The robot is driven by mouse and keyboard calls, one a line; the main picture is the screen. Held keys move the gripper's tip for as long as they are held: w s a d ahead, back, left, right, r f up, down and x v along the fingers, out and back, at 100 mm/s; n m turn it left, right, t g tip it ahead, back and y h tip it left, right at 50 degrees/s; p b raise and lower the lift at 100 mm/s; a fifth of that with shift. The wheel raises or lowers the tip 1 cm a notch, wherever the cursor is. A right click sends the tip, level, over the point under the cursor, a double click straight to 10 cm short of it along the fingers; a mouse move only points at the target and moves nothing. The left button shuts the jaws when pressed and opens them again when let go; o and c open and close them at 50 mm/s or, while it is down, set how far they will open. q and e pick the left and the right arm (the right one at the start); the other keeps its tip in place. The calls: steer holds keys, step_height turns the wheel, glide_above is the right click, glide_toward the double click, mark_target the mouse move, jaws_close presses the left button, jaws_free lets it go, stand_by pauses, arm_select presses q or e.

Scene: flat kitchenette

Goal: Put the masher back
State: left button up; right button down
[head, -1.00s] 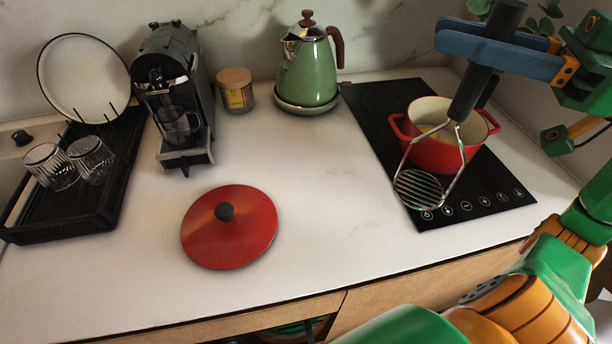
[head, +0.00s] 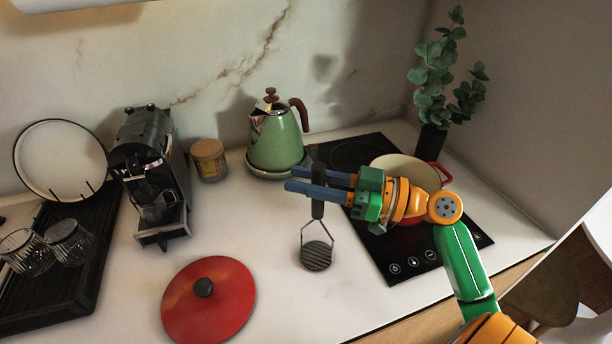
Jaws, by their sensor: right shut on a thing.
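The masher (head: 317,254) has a black handle, wire arms and a ridged oval head. My right gripper (head: 318,190) is shut on its handle and holds it upright, head down. The masher's head is over the white counter, left of the black cooktop; I cannot tell whether it touches the counter. The red pot (head: 445,174) stands on the cooktop, partly hidden behind my right gripper and wrist. My left gripper is not in view.
The red lid (head: 230,290) lies on the counter (head: 270,225) at the front left. A green kettle (head: 275,143), a lidded jar (head: 208,160) and a coffee machine (head: 146,165) stand along the back. A black drying rack (head: 75,285) with glasses is at the left. A plant (head: 433,95) stands behind the cooktop.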

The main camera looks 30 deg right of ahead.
steer(key=shift+f, duration=0.15)
steer(key=c, duration=0.6)
jaws_free()
steer(key=b+v, duration=0.6)
steer(key=v, duration=0.6)
steer(key=shift+s+r, duration=0.1)
steer(key=shift+r, duration=0.1)
